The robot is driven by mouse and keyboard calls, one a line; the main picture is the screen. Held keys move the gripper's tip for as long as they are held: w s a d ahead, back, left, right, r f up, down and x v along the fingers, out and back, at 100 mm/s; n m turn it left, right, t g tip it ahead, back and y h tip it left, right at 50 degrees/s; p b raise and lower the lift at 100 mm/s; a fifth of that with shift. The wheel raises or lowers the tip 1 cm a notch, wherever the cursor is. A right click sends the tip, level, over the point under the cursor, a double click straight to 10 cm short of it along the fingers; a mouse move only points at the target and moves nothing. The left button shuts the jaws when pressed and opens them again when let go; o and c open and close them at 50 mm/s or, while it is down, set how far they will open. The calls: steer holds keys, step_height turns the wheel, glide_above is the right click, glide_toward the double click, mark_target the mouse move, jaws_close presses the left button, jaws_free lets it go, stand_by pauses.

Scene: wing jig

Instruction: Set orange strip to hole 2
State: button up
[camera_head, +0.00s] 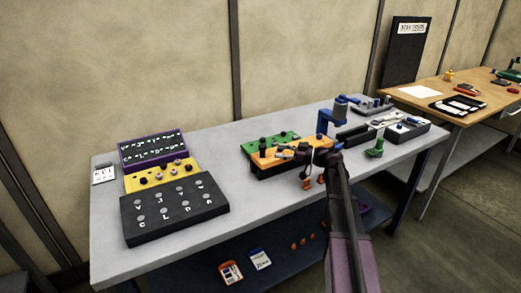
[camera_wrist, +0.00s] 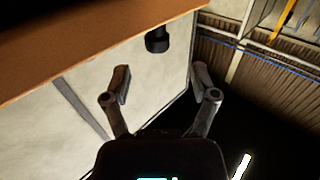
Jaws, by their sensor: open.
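The orange strip (camera_head: 262,158) lies along the front of a dark base on the grey bench, in front of a green strip (camera_head: 258,143). Dark knobs stand on both strips. My gripper (camera_head: 289,153) is at the right part of the orange strip and partly covers it. In the wrist view my gripper (camera_wrist: 160,82) is open, with nothing between its fingers. A black knob (camera_wrist: 157,40) and an orange-brown surface (camera_wrist: 70,45) lie beyond the fingertips. Hole numbers are too small to read, and I cannot tell which hole the knob is in.
A black lettered panel (camera_head: 175,212), a yellow strip (camera_head: 160,175) and a purple-framed board (camera_head: 152,148) stand left. A blue device (camera_head: 333,118), a grey-white fixture (camera_head: 398,132) and a green piece (camera_head: 375,148) stand right. Clear bench (camera_head: 245,190) lies between the panel and my arm.

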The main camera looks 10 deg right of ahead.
mark_target(263, 151)
steer(key=shift+x, duration=3.35)
steer(key=shift+s, duration=0.1)
jaws_close()
